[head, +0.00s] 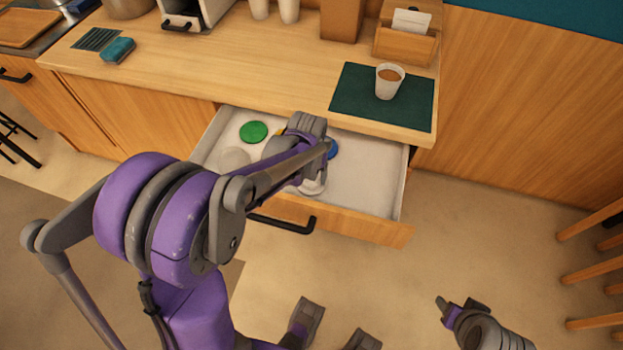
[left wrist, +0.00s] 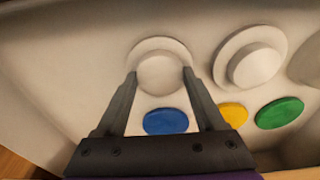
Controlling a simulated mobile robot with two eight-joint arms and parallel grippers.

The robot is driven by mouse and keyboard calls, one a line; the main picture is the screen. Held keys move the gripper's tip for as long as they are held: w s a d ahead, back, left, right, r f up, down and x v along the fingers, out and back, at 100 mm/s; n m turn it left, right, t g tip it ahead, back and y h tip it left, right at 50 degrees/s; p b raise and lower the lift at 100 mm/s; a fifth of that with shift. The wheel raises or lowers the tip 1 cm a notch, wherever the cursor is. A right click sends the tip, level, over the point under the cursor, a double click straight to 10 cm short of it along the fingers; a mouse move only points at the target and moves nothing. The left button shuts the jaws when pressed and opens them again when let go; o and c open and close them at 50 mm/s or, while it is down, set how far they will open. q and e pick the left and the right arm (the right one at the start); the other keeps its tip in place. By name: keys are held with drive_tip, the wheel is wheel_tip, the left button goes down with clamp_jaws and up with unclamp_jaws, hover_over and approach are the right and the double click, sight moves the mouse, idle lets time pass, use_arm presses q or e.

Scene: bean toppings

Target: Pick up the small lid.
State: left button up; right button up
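A small white round lid (left wrist: 163,46) with a raised knob lies in the open drawer (head: 372,185). In the left wrist view, my left gripper (left wrist: 160,74) is open, with one fingertip on each side of the knob. I cannot tell whether the fingers touch it. In the head view my left arm covers much of the drawer, and the lid's white rim (head: 313,187) shows only partly below it. A slightly larger white lid (left wrist: 250,58) lies to the right in the wrist view. My right gripper (head: 457,305) is at the lower right, away from the drawer.
Blue (left wrist: 166,121), yellow (left wrist: 232,115) and green (left wrist: 279,112) discs lie in the drawer beside the lids. Another pale round piece (head: 235,158) lies at the drawer's left. Above, the counter (head: 230,70) holds a cup (head: 389,82) on a green mat (head: 350,98). The drawer's right side is clear.

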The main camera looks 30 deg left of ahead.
use_arm(q)
drive_tip(key=c, duration=0.5)
drive_tip(key=shift+r, duration=0.1)
